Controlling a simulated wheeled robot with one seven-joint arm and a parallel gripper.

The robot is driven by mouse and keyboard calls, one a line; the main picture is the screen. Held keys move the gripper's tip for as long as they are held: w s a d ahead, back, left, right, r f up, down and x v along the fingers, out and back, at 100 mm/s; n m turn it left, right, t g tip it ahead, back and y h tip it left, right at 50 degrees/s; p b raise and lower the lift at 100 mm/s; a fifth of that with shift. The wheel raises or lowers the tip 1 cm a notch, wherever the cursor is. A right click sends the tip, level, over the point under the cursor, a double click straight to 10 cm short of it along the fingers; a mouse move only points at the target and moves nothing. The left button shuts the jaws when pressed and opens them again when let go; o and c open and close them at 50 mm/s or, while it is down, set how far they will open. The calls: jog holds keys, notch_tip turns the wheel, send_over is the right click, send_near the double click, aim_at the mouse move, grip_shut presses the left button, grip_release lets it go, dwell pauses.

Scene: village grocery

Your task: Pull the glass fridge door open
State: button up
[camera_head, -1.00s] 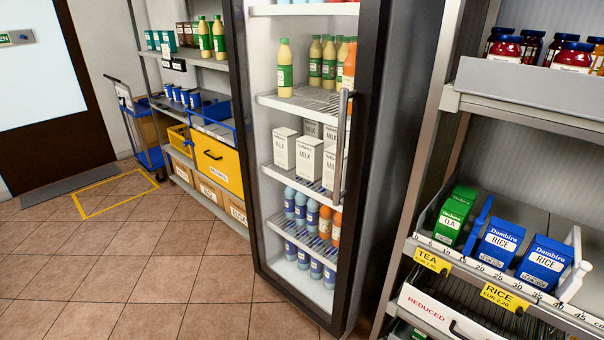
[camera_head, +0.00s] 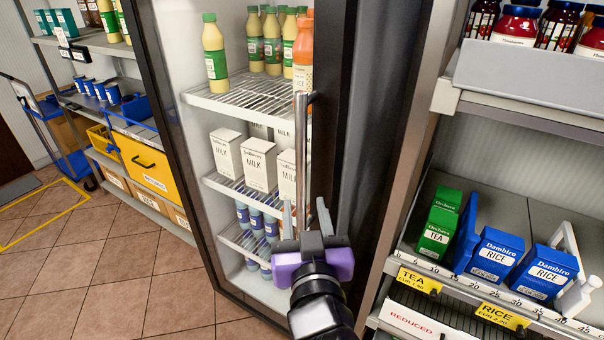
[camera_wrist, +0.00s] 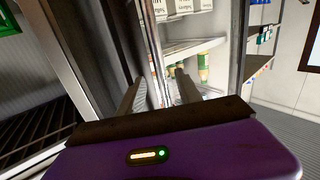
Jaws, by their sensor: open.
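The glass fridge door (camera_head: 335,110) has a dark frame and stands closed, with bottles and milk cartons behind the glass. Its long upright metal handle (camera_head: 301,150) is on the right side of the door. My gripper (camera_head: 305,215), with a purple body, is in front of the handle's lower part. Its two fingers are open and point up toward the door, with the handle appearing between them in the head view. I cannot tell whether they touch it.
A shelf unit (camera_head: 510,105) with jars, tea and rice boxes stands close on the right. Left of the fridge are shelves with a yellow bin (camera_head: 145,163) and a blue trolley (camera_head: 72,165). The tiled floor (camera_head: 110,270) in front is clear.

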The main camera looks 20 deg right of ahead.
aim_at(301, 175)
jog(key=r, duration=0.1)
jog(key=w+r, duration=0.1)
jog(key=shift+w+d+r+m+h, duration=0.2)
jog(key=shift+w+r+m+h, duration=0.1)
jog(key=shift+m, duration=0.1)
jog(key=p+x, duration=0.1)
jog(key=x, duration=0.6)
jog(key=shift+f+p, duration=0.15)
jog(key=shift+p, duration=0.15)
grip_shut()
dwell(0.8)
